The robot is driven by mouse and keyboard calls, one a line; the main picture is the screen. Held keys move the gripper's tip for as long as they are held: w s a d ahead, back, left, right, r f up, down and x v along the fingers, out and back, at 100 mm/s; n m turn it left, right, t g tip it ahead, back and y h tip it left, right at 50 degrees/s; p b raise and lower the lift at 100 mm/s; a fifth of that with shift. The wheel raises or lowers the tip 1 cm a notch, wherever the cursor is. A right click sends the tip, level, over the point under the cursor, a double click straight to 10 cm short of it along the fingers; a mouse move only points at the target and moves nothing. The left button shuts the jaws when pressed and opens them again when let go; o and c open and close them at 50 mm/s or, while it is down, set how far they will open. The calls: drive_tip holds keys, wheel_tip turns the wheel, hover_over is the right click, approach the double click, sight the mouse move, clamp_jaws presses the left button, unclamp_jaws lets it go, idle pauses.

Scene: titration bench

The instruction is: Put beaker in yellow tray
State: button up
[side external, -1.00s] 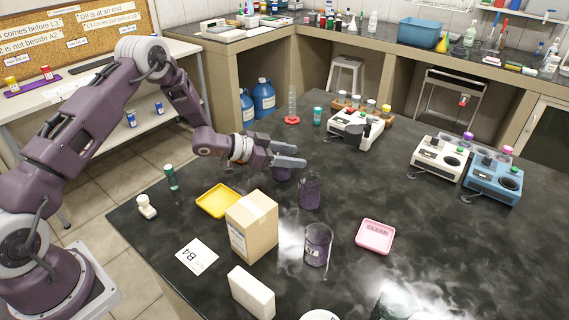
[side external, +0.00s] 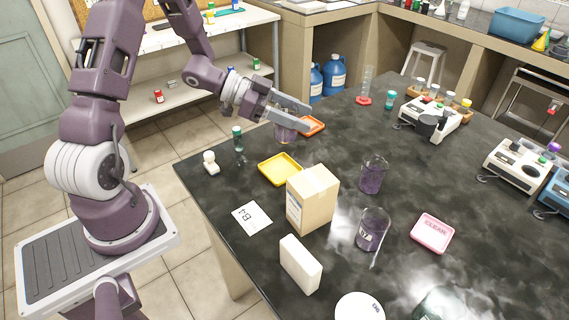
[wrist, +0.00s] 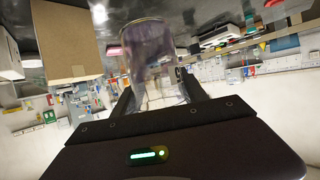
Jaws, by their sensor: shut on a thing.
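My gripper (side external: 304,117) is shut on a clear beaker with dark purple contents (side external: 285,133). The beaker hangs upright below the fingers, and its top is partly hidden by them. It also fills the upper middle of the wrist view (wrist: 152,55) between the fingers. The yellow tray (side external: 280,169) lies empty on the black bench, nearer the camera than the held beaker. The beaker is beyond the tray, not over it. How high it is above the bench is hard to tell.
A cardboard box (side external: 312,198) stands right beside the yellow tray. Two other beakers (side external: 373,176) (side external: 372,230) stand to the right. A small white bottle (side external: 210,162) and a teal-capped vial (side external: 238,139) stand left of the tray.

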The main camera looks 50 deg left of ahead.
drive_tip(key=shift+s+f, duration=0.95)
drive_tip(key=shift+f, duration=0.05)
wheel_tip(320, 180, down, 8)
drive_tip(key=shift+w+r, duration=0.1)
drive_tip(key=shift+r, duration=0.1)
drive_tip(key=shift+f, duration=0.15)
drive_tip(key=o, duration=1.4)
